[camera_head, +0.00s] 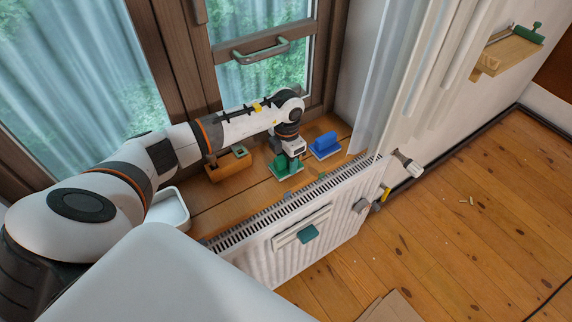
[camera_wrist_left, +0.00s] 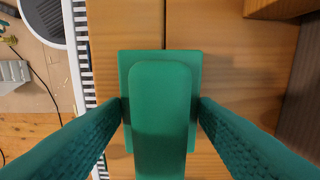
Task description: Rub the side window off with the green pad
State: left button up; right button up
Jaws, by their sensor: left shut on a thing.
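The green pad (camera_head: 281,168) lies on the wooden sill in front of the windows, with its handle up. My left gripper (camera_head: 293,158) is over it, pointing down. In the left wrist view the fingers of my left gripper (camera_wrist_left: 160,108) close on both sides of the pad's handle (camera_wrist_left: 160,125). The pad's flat base (camera_wrist_left: 160,56) rests on or just above the boards; I cannot tell which. Window panes (camera_head: 75,80) stand at the left, and a narrower pane (camera_head: 262,88) with a handle stands at the centre. I cannot tell which is the side window. My right gripper is not in view.
A blue pad (camera_head: 325,146) sits right of the green one. A wooden box (camera_head: 228,166) and a white tray (camera_head: 168,210) stand to the left. A white radiator (camera_head: 340,215) runs along the sill's front. A wall shelf (camera_head: 508,55) hangs at the right.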

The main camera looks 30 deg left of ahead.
pick_arm(q)
jog(key=shift+r+p, duration=2.05)
jog(key=shift+r, duration=1.25)
